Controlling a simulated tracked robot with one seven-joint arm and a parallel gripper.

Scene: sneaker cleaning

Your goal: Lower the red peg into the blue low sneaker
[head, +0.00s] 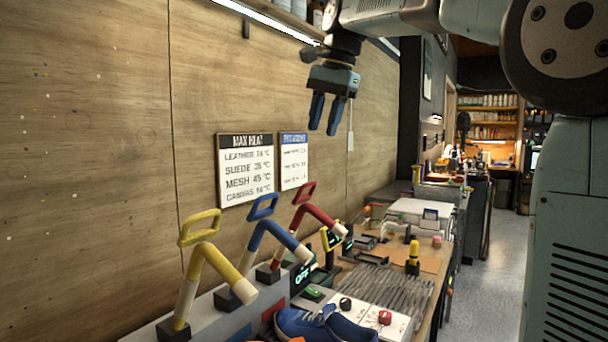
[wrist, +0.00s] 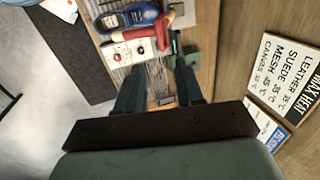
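The red peg (head: 318,216) is a bent tube with a loop handle on top, standing at the back of the bench beside the blue and yellow ones. It also shows in the wrist view (wrist: 143,33). The blue low sneaker (head: 318,326) lies at the front bottom of the head view, partly cut off; it shows at the top of the wrist view (wrist: 138,15). My gripper (head: 325,113) hangs high above the bench near the wooden wall, fingers pointing down, open and empty. In the wrist view its two fingers (wrist: 159,88) are apart with nothing between them.
A blue peg (head: 276,238) and a yellow peg (head: 222,266) stand left of the red one. A dark display box (head: 303,275) and a white panel with knobs (head: 398,325) are near the sneaker. The air around my gripper is free; the wall with signs (head: 246,168) is behind.

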